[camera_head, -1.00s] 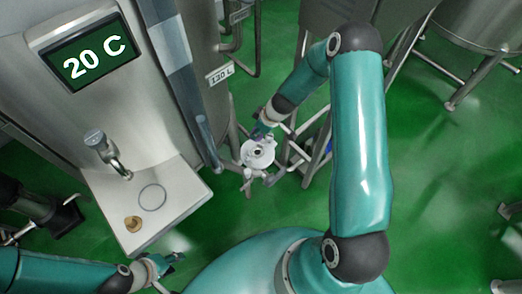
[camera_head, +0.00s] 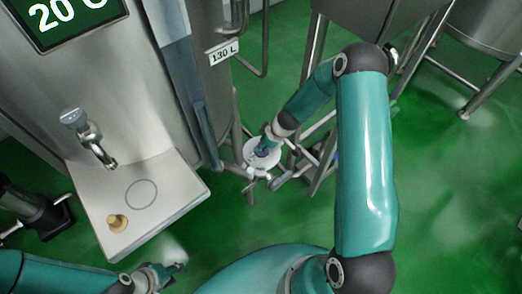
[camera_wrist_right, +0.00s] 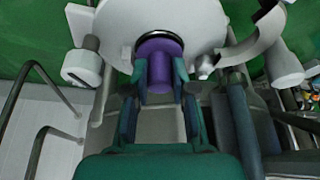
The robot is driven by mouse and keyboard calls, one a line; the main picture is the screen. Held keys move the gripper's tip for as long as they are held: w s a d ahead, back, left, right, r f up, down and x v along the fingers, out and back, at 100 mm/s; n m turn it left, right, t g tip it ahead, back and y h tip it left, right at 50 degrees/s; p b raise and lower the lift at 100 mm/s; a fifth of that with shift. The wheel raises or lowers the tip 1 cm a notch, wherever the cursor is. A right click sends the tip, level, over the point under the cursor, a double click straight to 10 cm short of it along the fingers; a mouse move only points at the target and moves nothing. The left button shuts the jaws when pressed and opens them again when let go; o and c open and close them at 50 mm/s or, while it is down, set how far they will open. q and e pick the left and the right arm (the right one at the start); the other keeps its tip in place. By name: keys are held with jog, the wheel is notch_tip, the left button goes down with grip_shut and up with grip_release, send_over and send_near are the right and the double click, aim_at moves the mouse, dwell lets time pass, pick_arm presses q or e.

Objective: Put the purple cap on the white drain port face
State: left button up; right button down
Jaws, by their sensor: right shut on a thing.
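The purple cap (camera_wrist_right: 160,50) is held between the two fingers of my right gripper (camera_wrist_right: 160,78) in the right wrist view. The cap's far end is at a dark ring on the white drain port face (camera_wrist_right: 207,28) and looks lined up with it. I cannot tell how deep it is seated. In the head view my right gripper (camera_head: 266,145) is at the white face (camera_head: 251,156), with a bit of purple at its tips. My left gripper (camera_head: 167,271) is low at the left, away from the port; its finger gap is too small to read.
A steel tank with a "130 L" label (camera_head: 223,53) stands left of the port. A steel shelf (camera_head: 178,205) with a tap (camera_head: 95,145) above it and a small tan piece (camera_head: 117,223) on it is further left. Metal legs and pipes surround the port.

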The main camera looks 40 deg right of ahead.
jog(key=shift+f, duration=0.15)
jog(key=c, duration=1.2)
grip_release()
jog(key=shift+c, duration=0.2)
